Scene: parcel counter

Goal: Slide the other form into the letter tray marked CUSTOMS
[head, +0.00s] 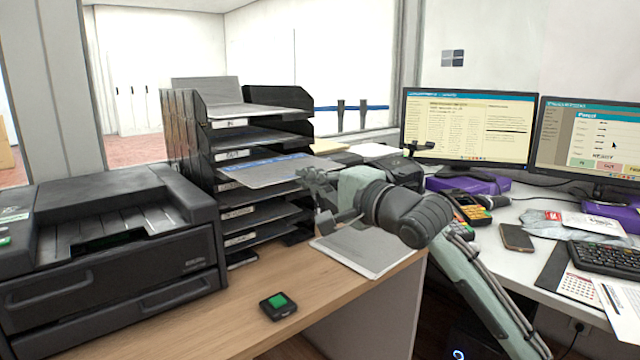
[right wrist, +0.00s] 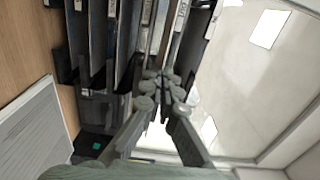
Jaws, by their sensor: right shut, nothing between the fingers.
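In the right wrist view the closed fingertips (right wrist: 162,84) are in front of the tier edges. My left gripper is out of view.
A pale sheet or pad (head: 365,252) lies on the counter below my right gripper. A black printer (head: 110,240) stands left of the stack. A small device with a green top (head: 279,305) sits near the front edge. Monitors (head: 470,125) and a keyboard (head: 605,258) are at right.

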